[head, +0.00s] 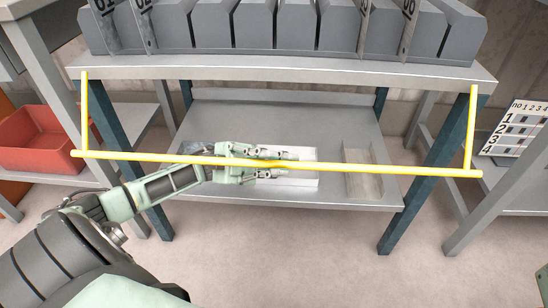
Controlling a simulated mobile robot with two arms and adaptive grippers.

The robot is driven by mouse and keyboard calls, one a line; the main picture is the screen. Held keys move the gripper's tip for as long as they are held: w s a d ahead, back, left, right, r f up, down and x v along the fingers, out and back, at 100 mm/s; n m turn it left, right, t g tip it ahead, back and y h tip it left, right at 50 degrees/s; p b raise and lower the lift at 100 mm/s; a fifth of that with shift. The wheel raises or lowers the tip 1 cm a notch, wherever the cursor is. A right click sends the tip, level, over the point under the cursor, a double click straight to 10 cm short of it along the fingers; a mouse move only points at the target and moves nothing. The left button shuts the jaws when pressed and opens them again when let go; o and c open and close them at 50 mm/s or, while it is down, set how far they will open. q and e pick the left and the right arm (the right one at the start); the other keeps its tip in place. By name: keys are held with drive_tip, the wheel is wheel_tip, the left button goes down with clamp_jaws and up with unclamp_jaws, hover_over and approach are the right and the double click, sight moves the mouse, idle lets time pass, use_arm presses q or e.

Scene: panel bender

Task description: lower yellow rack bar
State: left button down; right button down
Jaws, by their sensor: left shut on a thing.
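The yellow rack bar (400,170) runs across the front of the grey rack, tilted slightly down to the right. Yellow side arms join its ends to the upper shelf's left and right sides. My left gripper (285,162) reaches in from the left and is shut on the bar near its middle. The fingers hide a short stretch of the bar. My right gripper is not in view.
The upper shelf (285,69) carries a row of grey blocks. The lower shelf (300,195) behind the bar holds light metal pieces. A red bin (40,135) stands at left, a numbered board (517,130) at right. The floor in front is clear.

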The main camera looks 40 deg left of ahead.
use_arm(q)
drive_tip(key=shift+s, duration=0.15)
drive_tip(key=c, duration=1.8)
unclamp_jaws()
drive_tip(key=shift+o, duration=0.2)
drive_tip(key=v, duration=1.2)
drive_tip(key=shift+f, duration=0.3)
